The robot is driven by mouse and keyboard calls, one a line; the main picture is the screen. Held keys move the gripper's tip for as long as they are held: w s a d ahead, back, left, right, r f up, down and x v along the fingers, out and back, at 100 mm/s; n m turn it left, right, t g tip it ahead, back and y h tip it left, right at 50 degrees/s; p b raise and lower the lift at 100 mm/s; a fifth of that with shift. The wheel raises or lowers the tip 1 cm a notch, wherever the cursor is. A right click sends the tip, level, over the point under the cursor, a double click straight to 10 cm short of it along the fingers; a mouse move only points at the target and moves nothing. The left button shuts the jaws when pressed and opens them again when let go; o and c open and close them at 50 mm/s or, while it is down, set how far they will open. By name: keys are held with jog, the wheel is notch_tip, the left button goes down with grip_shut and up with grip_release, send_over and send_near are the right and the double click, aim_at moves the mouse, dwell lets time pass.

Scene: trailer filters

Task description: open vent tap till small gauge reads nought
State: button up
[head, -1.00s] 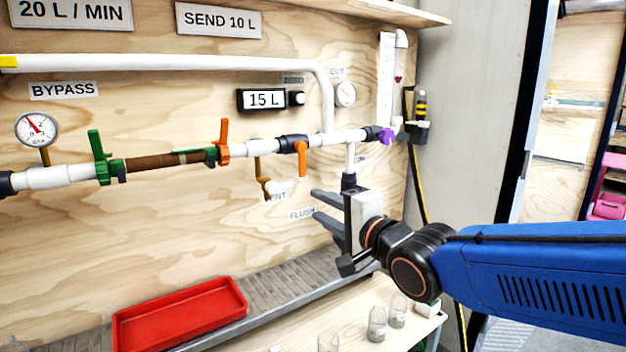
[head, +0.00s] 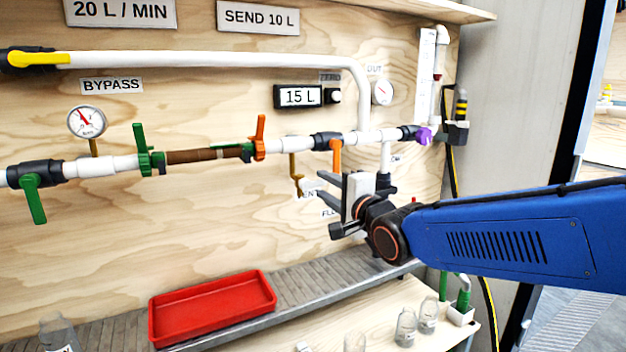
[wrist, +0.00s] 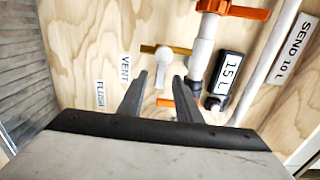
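The vent tap is a small brass tap (head: 294,175) below the pipe run, left of the orange lever. In the wrist view its brass body (wrist: 178,50) carries a pale lever (wrist: 162,68), beside the VENT label (wrist: 125,68). My gripper (head: 320,187) is just right of the tap in the head view. In the wrist view my gripper (wrist: 160,82) has its fingers apart, empty, with the lever showing between and beyond the tips; contact is not seen. A gauge (head: 87,121) at left has a red needle tilted up-left. A smaller-looking gauge (head: 382,92) is by OUT; its reading is too small.
An orange lever (head: 336,155) hangs close above my fingers. White pipes (head: 375,137) run along the plywood wall. A red tray (head: 213,308) sits on the grey ledge, and glass bottles (head: 406,327) stand on the lower bench.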

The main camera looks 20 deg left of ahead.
jog(key=x, duration=0.6)
jog(key=shift+w+a, duration=0.25)
jog(key=shift+a, duration=0.05)
jog(key=shift+c, duration=0.7)
grip_shut()
